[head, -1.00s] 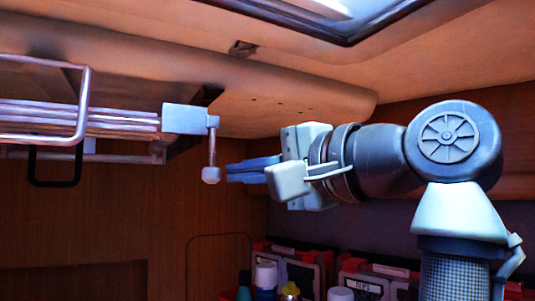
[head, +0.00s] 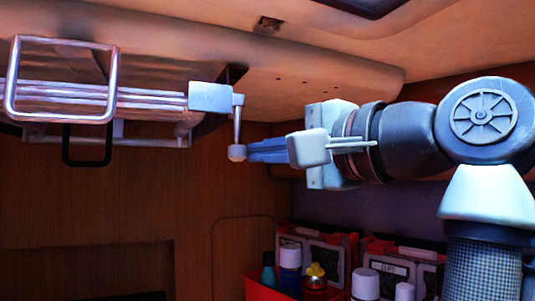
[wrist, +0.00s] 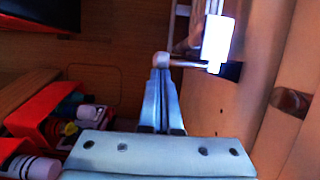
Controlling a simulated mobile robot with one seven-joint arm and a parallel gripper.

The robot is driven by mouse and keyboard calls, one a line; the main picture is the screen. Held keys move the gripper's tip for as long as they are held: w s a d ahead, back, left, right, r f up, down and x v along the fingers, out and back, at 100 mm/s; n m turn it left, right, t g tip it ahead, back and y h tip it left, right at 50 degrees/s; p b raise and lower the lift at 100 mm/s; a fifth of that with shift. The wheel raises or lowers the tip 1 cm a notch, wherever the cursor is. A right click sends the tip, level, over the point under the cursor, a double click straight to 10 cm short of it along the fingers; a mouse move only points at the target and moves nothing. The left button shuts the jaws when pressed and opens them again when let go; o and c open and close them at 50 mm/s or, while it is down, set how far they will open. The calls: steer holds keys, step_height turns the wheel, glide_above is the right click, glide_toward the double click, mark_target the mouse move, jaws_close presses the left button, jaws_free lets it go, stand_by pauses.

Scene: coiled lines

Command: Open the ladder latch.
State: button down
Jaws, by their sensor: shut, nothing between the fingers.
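The folded ladder (head: 150,102), with pale metal rails, is stowed under the ceiling at the left of the head view. At its right end is the latch, a pale block (head: 211,97) with a thin lever hanging down to a round knob (head: 237,152). The block (wrist: 218,42) and knob (wrist: 161,60) also show in the wrist view. My gripper (head: 250,150) is shut and empty, pointing left at the knob. Its blue fingertips (wrist: 160,72) are at the knob's right side; I cannot tell whether they touch it.
A black loop (head: 87,145) hangs below the ladder. The ceiling panel (head: 320,75) runs close above my gripper. Below right, a red bin (head: 262,286) holds bottles and boxes. The wooden wall (head: 130,200) stands behind, with open space below the latch.

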mark_target(240, 156)
steer(key=shift+a, duration=0.15)
steer(key=m, duration=0.1)
steer(key=m+b, duration=0.1)
steer(key=a+m+t+b, duration=0.1)
steer(key=shift+s+a+f, duration=0.1)
steer(key=shift+s+f, duration=0.2)
steer(key=shift+s+a+m+y+b, duration=0.2)
steer(key=shift+a+m+y+b, duration=0.1)
steer(key=shift+a+b, duration=0.2)
steer(key=shift+s+a+m+b, duration=0.15)
steer(key=shift+a+m+b, duration=0.15)
steer(key=shift+m, duration=0.2)
steer(key=shift+s+a+r+m+t+b, duration=0.25)
steer(key=shift+a+m+t, duration=0.15)
steer(key=shift+m, duration=0.5)
steer(key=shift+s+a+r+m+t+b, duration=0.15)
steer(key=shift+a+m+t+b, duration=0.25)
steer(key=shift+m, duration=0.5)
steer(key=shift+s+a+r+m+t+b, duration=0.25)
steer(key=shift+a+m, duration=0.2)
steer(key=shift+m, duration=0.45)
steer(key=shift+w, duration=0.1)
